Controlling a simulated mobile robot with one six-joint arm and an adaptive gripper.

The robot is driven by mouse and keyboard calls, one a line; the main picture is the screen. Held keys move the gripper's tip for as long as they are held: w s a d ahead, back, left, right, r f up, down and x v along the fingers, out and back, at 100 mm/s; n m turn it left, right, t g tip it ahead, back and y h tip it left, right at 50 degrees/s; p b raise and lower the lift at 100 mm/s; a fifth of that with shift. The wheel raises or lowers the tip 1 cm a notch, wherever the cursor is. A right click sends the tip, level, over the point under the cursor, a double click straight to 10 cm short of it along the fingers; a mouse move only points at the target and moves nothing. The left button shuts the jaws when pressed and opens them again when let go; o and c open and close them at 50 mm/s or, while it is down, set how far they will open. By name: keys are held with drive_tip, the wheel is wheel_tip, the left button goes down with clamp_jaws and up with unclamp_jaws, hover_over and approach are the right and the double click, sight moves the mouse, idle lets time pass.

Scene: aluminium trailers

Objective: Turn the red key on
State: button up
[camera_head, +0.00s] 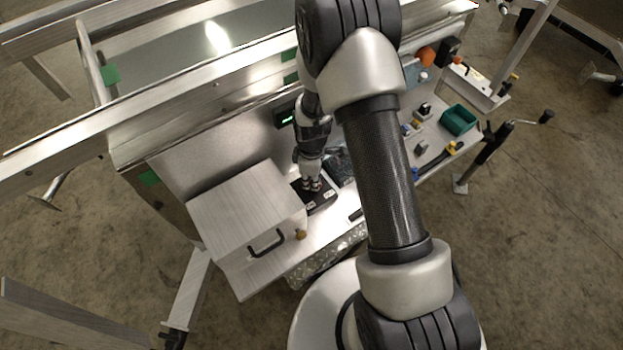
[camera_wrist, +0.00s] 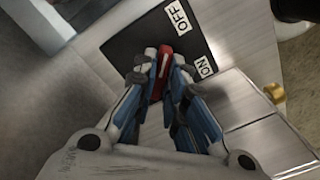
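The red key (camera_wrist: 161,62) sits on a black switch plate (camera_wrist: 200,42) in the wrist view. The plate has a white OFF label (camera_wrist: 178,15) at the top and a white ON label (camera_wrist: 205,68) to the right. My gripper (camera_wrist: 162,72) has its two fingers on either side of the key and looks shut on it. The fingers cover parts of the key's sides. In the head view my gripper (camera_head: 312,184) points down at the black plate (camera_head: 324,199), and the key cannot be made out there.
A metal box with a black handle (camera_head: 266,243) stands left of the plate. A small brass knob (camera_head: 300,234) is near the plate. A green bin (camera_head: 458,120) and several small parts lie farther right on the shelf. A trailer rail (camera_head: 200,85) runs behind.

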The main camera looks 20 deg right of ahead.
clamp_jaws()
drive_tip(key=shift+m, duration=0.4)
drive_tip(key=m, duration=0.3)
drive_tip(key=shift+m, duration=0.4)
drive_tip(key=m, duration=0.9)
drive_tip(key=shift+m, duration=0.4)
drive_tip(key=shift+m+p, duration=0.3)
drive_tip(key=shift+m, duration=1.6)
drive_tip(key=o, duration=0.6)
unclamp_jaws()
drive_tip(key=shift+c, duration=0.2)
